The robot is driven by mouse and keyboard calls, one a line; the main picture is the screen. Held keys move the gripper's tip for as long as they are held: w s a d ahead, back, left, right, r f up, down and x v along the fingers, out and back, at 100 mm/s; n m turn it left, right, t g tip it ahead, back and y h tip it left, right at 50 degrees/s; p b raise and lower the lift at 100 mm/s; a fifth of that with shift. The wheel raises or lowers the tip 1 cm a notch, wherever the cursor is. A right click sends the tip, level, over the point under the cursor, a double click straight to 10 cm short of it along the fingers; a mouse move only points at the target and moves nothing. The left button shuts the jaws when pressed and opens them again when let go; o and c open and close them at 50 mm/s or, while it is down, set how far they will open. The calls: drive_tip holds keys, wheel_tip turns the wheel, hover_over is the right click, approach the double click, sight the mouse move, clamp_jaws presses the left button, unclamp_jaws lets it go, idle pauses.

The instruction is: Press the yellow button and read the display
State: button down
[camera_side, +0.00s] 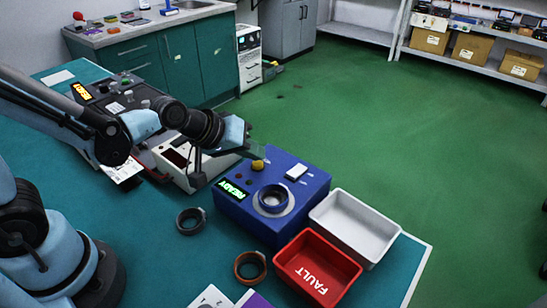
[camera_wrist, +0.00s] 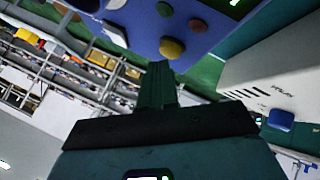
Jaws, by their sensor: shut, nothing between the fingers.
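A blue tester box (camera_side: 263,226) stands on the teal table, with a lit green display (camera_side: 233,190) that reads READY. The yellow button (camera_side: 258,165) is on its top at the back left; it also shows in the wrist view (camera_wrist: 172,47). A dark ring (camera_side: 274,196) sits in the round socket on the box. My gripper (camera_side: 258,152) is shut and empty, its tip right by the yellow button; I cannot tell whether it touches. In the wrist view the shut fingers (camera_wrist: 157,85) point at the button. The display in the wrist view is cut off at the top edge.
A dark ring (camera_side: 190,221) and a brown ring (camera_side: 250,266) lie on the table. A red FAULT bin (camera_side: 290,278) and a white bin (camera_side: 388,233) stand to the right. A white device (camera_side: 174,160) stands left of the box, close under my wrist.

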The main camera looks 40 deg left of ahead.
sight(253, 164)
drive_tip(key=shift+f, duration=0.4)
idle(0.3)
drive_tip(key=shift+r, duration=0.85)
drive_tip(key=shift+r, duration=2.5)
drive_tip(key=s+a+m+g+y, duration=0.1)
drive_tip(key=s+a+m+y, duration=0.1)
drive_tip(key=s+a+m, duration=0.3)
drive_tip(key=s+a, duration=0.2)
drive_tip(key=s, duration=0.2)
drive_tip(key=shift+a+f+g+y, duration=0.15)
drive_tip(key=shift+f+g+y, duration=0.2)
drive_tip(key=shift+g+y, duration=0.05)
idle(2.5)
